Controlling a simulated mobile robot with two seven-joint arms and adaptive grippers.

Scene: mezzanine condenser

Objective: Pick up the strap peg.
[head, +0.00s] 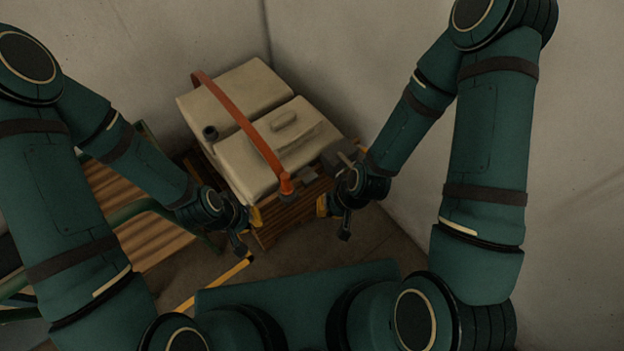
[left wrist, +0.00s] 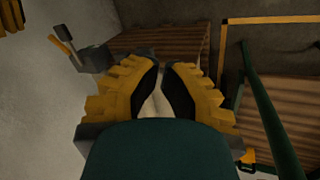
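An orange strap (head: 245,125) runs over a beige two-part case (head: 275,145). At its near lower end is a short orange peg (head: 287,185), which I take for the strap peg; a dark collar sits below it. My left gripper (head: 255,217) is apart from the peg, below and left of it. In the left wrist view its yellow fingers (left wrist: 162,68) show a narrow gap, with nothing clearly held. My right gripper (head: 321,205) is below and right of the peg, apart from it; its finger opening is too small to read.
The case stands on a slatted wooden crate (head: 285,220). A grey block (head: 338,157) with a lever is at its right. A green-framed corrugated surface (head: 135,215) is at left. Pale walls close the back and right. A yellow floor line (head: 235,271) shows in front.

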